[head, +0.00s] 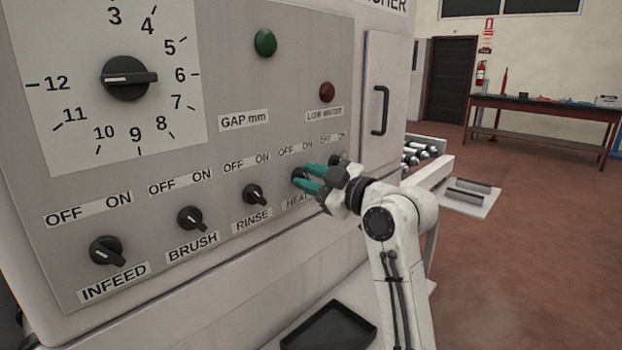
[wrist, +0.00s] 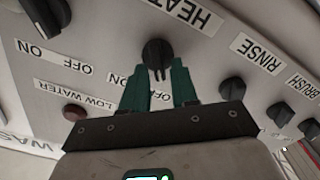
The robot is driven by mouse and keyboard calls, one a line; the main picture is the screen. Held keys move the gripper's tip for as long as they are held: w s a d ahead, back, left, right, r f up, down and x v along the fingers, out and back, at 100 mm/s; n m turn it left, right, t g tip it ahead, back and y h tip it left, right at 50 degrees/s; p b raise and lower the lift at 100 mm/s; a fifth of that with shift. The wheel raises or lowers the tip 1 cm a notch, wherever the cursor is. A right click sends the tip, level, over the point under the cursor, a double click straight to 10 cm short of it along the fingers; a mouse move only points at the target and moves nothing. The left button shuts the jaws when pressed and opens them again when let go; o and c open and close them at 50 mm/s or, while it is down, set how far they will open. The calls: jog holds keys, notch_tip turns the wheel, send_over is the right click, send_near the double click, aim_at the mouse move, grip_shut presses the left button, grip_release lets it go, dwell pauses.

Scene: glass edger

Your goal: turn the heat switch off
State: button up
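The heat switch (head: 298,174) is a small black rotary knob on the grey panel, above the partly hidden HEAT label (head: 296,201) and below an OFF/ON label (head: 295,148). My gripper (head: 303,176) is at the knob, with its teal fingers partly covering it. In the wrist view, which is upside down, the heat knob (wrist: 157,52) lies just ahead of and between the spread fingertips of my gripper (wrist: 160,74). The fingers stand apart and no contact shows. The knob's ridge points towards the label side, but I cannot tell exactly whether at OFF or ON.
The rinse (head: 255,194), brush (head: 190,218) and infeed (head: 106,250) knobs sit in the same row to the left. Another knob (head: 337,160) is close on the right, partly behind my gripper. A black tray (head: 325,330) lies below the panel. A door handle (head: 380,110) stands out to the right.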

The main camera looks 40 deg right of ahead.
jog(key=shift+o, duration=0.7)
jog(key=s, duration=1)
jog(key=shift+s+d+b, duration=0.2)
jog(key=shift+s+b, duration=0.15)
jog(key=shift+b, duration=0.1)
